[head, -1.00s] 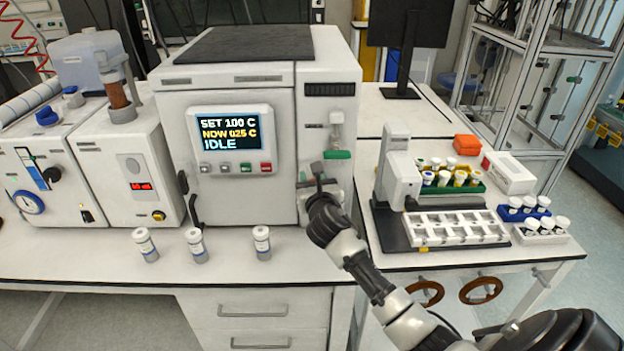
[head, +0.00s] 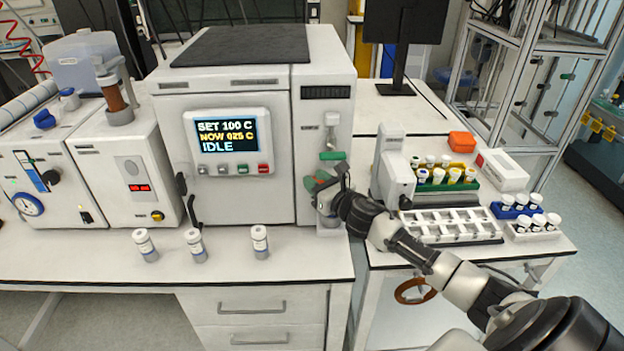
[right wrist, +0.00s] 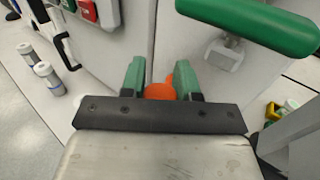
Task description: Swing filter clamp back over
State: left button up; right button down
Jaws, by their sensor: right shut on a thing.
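The white reactor cabinet (head: 225,170) stands on the bench, its screen reading IDLE. My right gripper (head: 323,190) is at the lower right of its front, with its arm coming in from the right. In the right wrist view its two green-padded fingers (right wrist: 161,82) are shut on a small orange part (right wrist: 160,91), which I take to be the filter clamp's handle. Most of the clamp and its filter housing is hidden by the gripper, so I cannot tell how far it is swung. My left gripper is not in view.
A green lever handle (head: 332,155) sits just above the gripper; it is large in the right wrist view (right wrist: 255,22). Several white-capped vials (head: 260,242) stand in front of the cabinet. A white multi-well tray (head: 450,224) and vial racks are at the right.

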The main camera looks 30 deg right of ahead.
jog(key=n+y+b, duration=0.1)
jog(key=d+n+y+b, duration=0.1)
jog(key=y, duration=0.1)
jog(key=n+g+y+b, duration=0.1)
jog(key=y+b, duration=0.1)
jog(key=shift+s+d+f, duration=0.15)
jog(key=shift+s, duration=0.1)
jog(key=shift+d+r+n+g+y+b, duration=0.2)
jog(key=shift+n+g+y+b, duration=0.2)
jog(key=shift+n+y+b, duration=0.35)
jog(key=c, duration=0.8)
grip_release()
jog(key=shift+s, duration=0.15)
